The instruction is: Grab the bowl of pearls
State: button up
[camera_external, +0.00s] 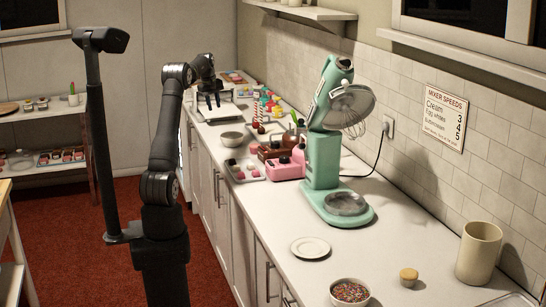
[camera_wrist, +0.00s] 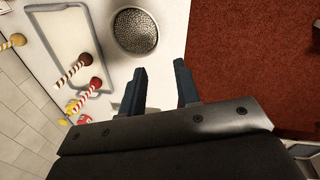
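The bowl of pearls (camera_wrist: 135,32) shows in the wrist view, round and filled with small silvery-grey beads, on the white counter near its edge. In the external view a small grey bowl (camera_external: 231,139) stands near the counter's front edge and appears to be the same one. My gripper (camera_external: 212,102) is over the far part of the counter, beyond this bowl. In the wrist view my gripper (camera_wrist: 159,76) has its two dark fingers apart with nothing between them. The bowl lies beyond the fingertips, apart from them.
A white tray (camera_wrist: 52,25) and striped-stick cake pops (camera_wrist: 86,59) are beside the bowl. A tray of sweets (camera_external: 236,176), a pink item (camera_external: 286,168) and a mint mixer (camera_external: 322,160) stand nearer the external camera. A sprinkle bowl (camera_external: 350,293) is at the front. Red floor (camera_wrist: 250,50) lies beyond the counter edge.

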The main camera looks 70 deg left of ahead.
send_near(232, 140)
jog(key=s+a+f, duration=0.3)
jog(key=s+a, duration=0.1)
jog(key=shift+w+a+f, duration=0.2)
jog(key=shift+w+f, duration=0.05)
jog(key=shift+f, duration=0.7)
jog(key=shift+w+a+f, duration=0.2)
jog(key=shift+w+f, duration=0.05)
jog(key=shift+f, duration=0.7)
jog(key=shift+w+a+f, duration=0.2)
jog(key=shift+w+f, duration=0.05)
jog(key=shift+f, duration=0.7)
jog(key=shift+c, duration=0.4)
grip_shut()
